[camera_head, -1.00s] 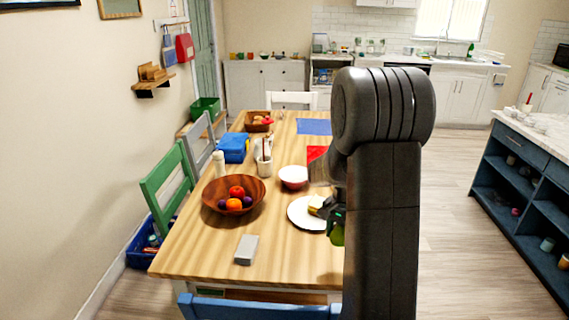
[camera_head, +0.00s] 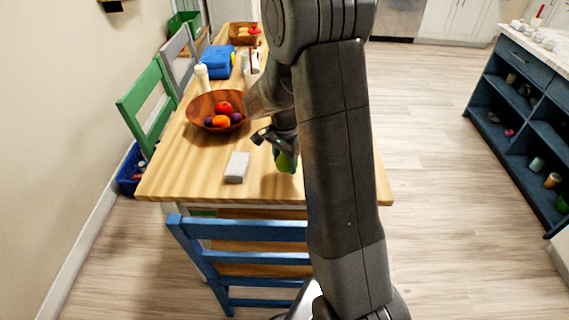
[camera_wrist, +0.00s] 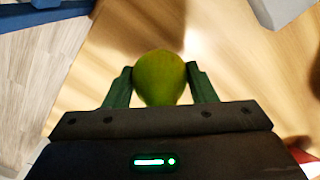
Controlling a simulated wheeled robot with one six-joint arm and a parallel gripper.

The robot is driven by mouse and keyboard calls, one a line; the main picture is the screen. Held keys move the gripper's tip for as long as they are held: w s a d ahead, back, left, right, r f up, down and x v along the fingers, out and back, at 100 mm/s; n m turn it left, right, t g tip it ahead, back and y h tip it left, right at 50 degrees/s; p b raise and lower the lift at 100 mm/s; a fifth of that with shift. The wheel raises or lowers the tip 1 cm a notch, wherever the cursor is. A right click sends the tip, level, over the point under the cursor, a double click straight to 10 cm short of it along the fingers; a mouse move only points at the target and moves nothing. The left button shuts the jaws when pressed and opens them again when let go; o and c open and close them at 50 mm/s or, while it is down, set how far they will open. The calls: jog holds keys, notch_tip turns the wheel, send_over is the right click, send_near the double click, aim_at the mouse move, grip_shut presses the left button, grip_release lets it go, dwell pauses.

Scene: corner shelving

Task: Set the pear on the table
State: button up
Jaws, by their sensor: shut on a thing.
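The green pear (camera_head: 285,161) is held in my gripper (camera_head: 277,146), over the near part of the wooden table (camera_head: 200,178). In the wrist view the pear (camera_wrist: 160,78) sits between the two fingers of my gripper (camera_wrist: 160,82), which are shut on it from both sides. Table wood shows below the pear in that view. I cannot tell whether the pear touches the tabletop. My arm hides the right part of the table in the head view.
A grey block (camera_head: 237,167) lies left of the pear. A wooden bowl (camera_head: 194,112) with fruit stands behind it. A blue chair (camera_head: 240,232) is at the near edge. A white bottle (camera_head: 202,78) and a blue box (camera_head: 216,62) stand farther back. Bare wood surrounds the grey block.

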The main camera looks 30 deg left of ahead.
aim_at(285, 168)
jog(key=shift+f, duration=1.6)
jog(key=o, duration=1)
jog(key=shift+r, duration=0.1)
notch_tip(285, 168, up, 12)
jog(key=shift+r+p, duration=0.1)
jog(key=shift+p, duration=0.25)
jog(key=shift+c, duration=0.4)
